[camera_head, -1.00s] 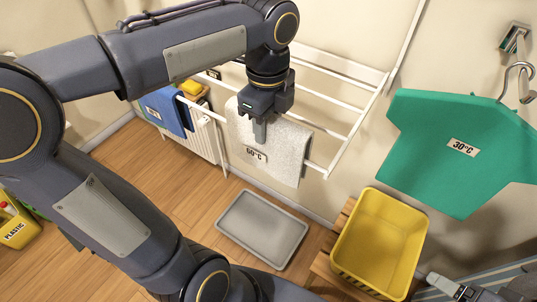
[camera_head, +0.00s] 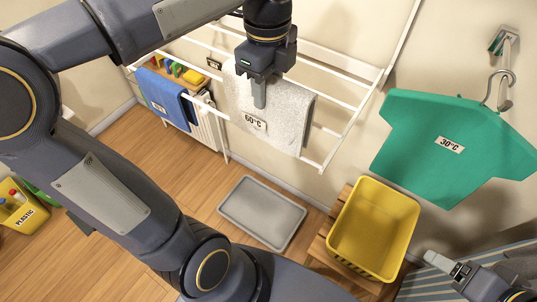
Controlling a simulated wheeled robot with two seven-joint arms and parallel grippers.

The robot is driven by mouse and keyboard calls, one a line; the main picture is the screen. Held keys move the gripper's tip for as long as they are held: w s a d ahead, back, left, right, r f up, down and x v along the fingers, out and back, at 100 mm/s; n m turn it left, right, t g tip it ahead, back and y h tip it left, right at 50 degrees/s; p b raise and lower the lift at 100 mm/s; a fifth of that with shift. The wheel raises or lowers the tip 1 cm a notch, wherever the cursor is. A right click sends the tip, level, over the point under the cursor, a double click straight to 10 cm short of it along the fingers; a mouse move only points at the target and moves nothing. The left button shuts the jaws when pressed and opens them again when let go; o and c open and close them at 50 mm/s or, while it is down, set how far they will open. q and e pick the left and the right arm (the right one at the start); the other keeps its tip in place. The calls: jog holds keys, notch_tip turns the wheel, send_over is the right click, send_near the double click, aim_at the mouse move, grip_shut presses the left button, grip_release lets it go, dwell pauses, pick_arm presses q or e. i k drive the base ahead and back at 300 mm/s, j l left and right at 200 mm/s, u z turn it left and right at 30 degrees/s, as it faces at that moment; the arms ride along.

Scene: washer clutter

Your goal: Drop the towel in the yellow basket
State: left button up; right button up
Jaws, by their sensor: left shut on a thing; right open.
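A light grey towel (camera_head: 290,120) with a "60°C" label hangs over the white drying rack on the wall. My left gripper (camera_head: 259,98) comes down from above and is shut on the towel near its upper left part. A blue towel (camera_head: 165,98) hangs on the rack further left. The yellow basket (camera_head: 394,200) stands upright on a wooden stool at lower right, and its inside looks empty. My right gripper (camera_head: 440,262) is open at the lower right, just right of the basket, with only part of it visible.
A grey tray (camera_head: 262,213) lies on the wooden floor left of the basket. A green shirt (camera_head: 420,145) labelled "30°C" hangs from a wall hook right of the rack. A yellow "PLASTIC" bin (camera_head: 20,214) stands at far left. The rack's white bars (camera_head: 328,152) surround the towel.

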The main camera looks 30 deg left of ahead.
aim_at(358, 249)
jog(key=k+j, duration=0.1)
jog(key=k, duration=0.65)
jog(key=k+j, duration=0.1)
jog(key=k, duration=0.65)
